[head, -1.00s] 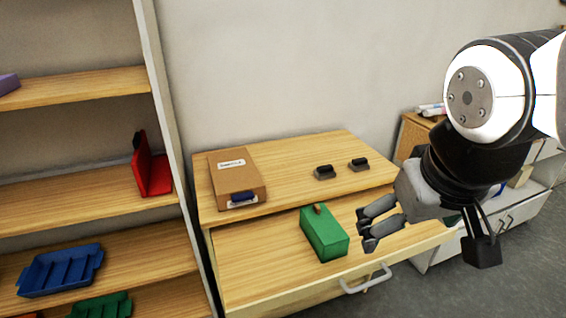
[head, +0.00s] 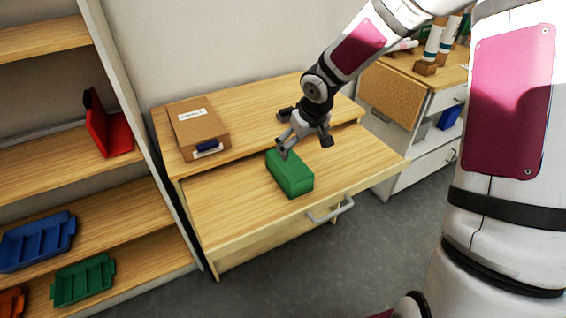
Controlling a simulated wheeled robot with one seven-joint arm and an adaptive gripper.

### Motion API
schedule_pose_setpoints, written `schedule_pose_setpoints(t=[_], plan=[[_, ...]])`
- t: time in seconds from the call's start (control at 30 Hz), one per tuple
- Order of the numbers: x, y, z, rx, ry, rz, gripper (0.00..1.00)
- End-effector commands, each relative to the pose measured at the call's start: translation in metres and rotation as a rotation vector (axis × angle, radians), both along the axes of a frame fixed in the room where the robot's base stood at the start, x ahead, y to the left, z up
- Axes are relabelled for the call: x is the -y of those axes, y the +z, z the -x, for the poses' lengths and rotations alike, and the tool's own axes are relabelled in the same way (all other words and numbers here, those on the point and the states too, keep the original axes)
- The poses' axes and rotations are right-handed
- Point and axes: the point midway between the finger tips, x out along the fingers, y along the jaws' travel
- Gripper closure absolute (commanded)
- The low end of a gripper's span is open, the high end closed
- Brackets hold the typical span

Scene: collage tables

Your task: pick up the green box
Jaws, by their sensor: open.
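The green box (head: 291,178) sits on the pulled-out wooden drawer surface (head: 235,204) of the table, left of the drawer's metal handle. My gripper (head: 284,153) is open, with its fingers pointing down at the back end of the box. One finger overlaps the top of the box in the picture. I cannot tell whether it touches the box. The small knob on top of the box is hidden or blends in with the fingers.
A brown cardboard box (head: 198,129) lies on the upper tabletop at the left. A shelf unit at the left holds a red holder (head: 108,130), a blue tray (head: 37,241) and a green tray (head: 83,279).

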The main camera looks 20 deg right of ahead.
Motion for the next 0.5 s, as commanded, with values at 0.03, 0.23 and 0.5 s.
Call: schedule_pose_setpoints(t=[0.03, 0.23, 0.5], plan=[[-0.002, -0.009, -0.005, 0.001, 0.001, -0.029, 0.05], [-0.009, -0.025, -0.017, 0.014, 0.010, -0.080, 0.05], [-0.015, -0.066, -0.034, 0.013, 0.013, -0.082, 0.05]])
